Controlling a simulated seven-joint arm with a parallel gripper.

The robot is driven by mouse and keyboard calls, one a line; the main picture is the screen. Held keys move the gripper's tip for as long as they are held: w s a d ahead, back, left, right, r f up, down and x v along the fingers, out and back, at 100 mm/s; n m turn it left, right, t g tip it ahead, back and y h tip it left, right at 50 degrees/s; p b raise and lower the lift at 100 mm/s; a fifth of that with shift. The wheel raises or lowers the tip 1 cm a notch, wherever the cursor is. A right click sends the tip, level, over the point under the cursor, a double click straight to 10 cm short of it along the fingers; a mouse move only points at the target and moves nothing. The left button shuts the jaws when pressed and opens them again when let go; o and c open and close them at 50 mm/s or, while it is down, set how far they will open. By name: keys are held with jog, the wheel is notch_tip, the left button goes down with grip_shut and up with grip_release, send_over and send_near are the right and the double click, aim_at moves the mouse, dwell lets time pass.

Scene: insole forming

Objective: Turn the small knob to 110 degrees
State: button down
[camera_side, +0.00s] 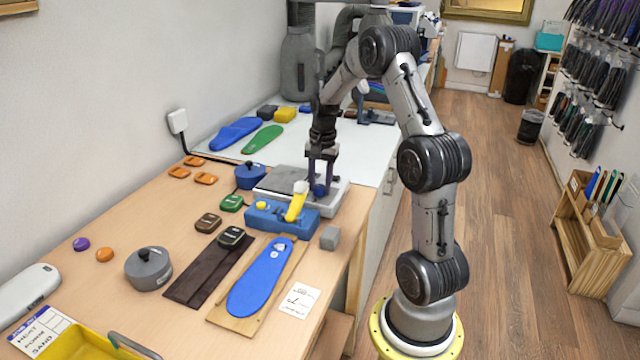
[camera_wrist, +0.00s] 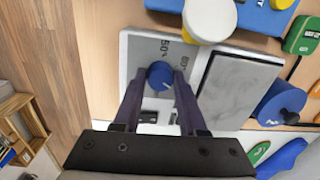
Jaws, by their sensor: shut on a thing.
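The small blue knob (camera_wrist: 160,75) sits on the light grey control panel (camera_wrist: 137,48) of a hot plate. Printed marks, including what looks like 50, lie around it; the knob's pointer is too small to read. In the side view the knob (camera_side: 320,190) shows low between my fingers. My gripper (camera_wrist: 157,84) points down with one finger on each side of the knob and is shut on it. In the side view my gripper (camera_side: 321,168) stands over the right part of the hot plate (camera_side: 338,197). The knob's lower side is partly hidden by my fingers.
A blue press with a yellow lever (camera_side: 297,202) stands close in front of the hot plate. A blue insole (camera_side: 262,277) lies on a board nearer the front. The bench's right edge is close by.

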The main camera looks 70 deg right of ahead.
aim_at(322, 187)
dwell(0.3)
jog(key=shift+c, duration=2.3)
grip_release()
notch_tip(322, 187, up, 14)
jog(key=shift+s, duration=0.35)
jog(key=shift+w+f, duration=0.1)
